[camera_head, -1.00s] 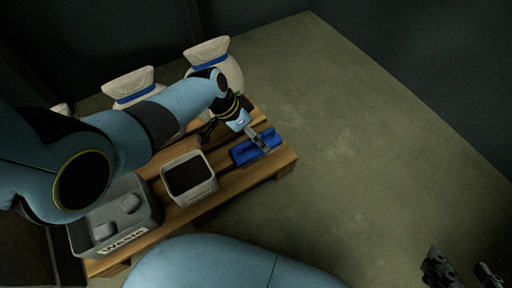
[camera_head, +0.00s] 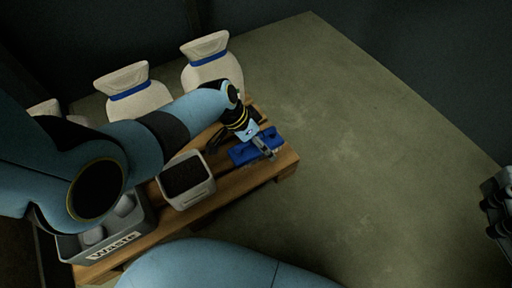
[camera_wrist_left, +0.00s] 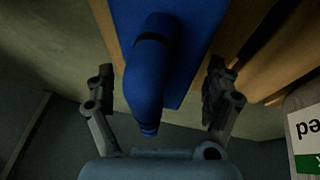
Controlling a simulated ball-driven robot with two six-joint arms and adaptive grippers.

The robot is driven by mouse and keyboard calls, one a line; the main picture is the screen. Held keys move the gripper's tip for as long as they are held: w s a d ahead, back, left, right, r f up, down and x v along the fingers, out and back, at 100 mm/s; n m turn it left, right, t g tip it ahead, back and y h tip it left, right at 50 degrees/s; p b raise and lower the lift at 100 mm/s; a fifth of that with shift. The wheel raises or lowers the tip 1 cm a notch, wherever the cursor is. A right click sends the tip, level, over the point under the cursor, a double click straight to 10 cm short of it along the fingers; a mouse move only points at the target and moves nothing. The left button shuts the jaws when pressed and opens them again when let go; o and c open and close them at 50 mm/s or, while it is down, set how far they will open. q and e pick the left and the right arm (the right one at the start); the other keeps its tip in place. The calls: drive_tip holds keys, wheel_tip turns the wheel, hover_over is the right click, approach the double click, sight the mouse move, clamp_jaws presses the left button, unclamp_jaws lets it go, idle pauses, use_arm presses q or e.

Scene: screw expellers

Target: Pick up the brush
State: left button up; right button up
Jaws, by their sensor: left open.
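The blue brush (camera_head: 243,154) lies at the right end of a wooden pallet. In the left wrist view its rounded blue handle (camera_wrist_left: 150,75) stands out from a flat blue part (camera_wrist_left: 199,28). My left gripper (camera_head: 264,149) is over the brush, partly hiding it. In the left wrist view this gripper (camera_wrist_left: 160,90) is open, with one finger on each side of the handle and visible gaps between. My right gripper (camera_head: 497,205) is partly cut off at the right edge of the head view, away from the pallet. Its opening is unclear.
The wooden pallet (camera_head: 232,186) also carries a light bin of dark material (camera_head: 204,191) and a grey box labelled "Waste" (camera_head: 113,246). White sacks with blue bands (camera_head: 211,63) stand behind. The floor to the right is clear.

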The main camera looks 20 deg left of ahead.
use_arm(q)
drive_tip(key=c, duration=1.3)
drive_tip(key=shift+r, duration=0.1)
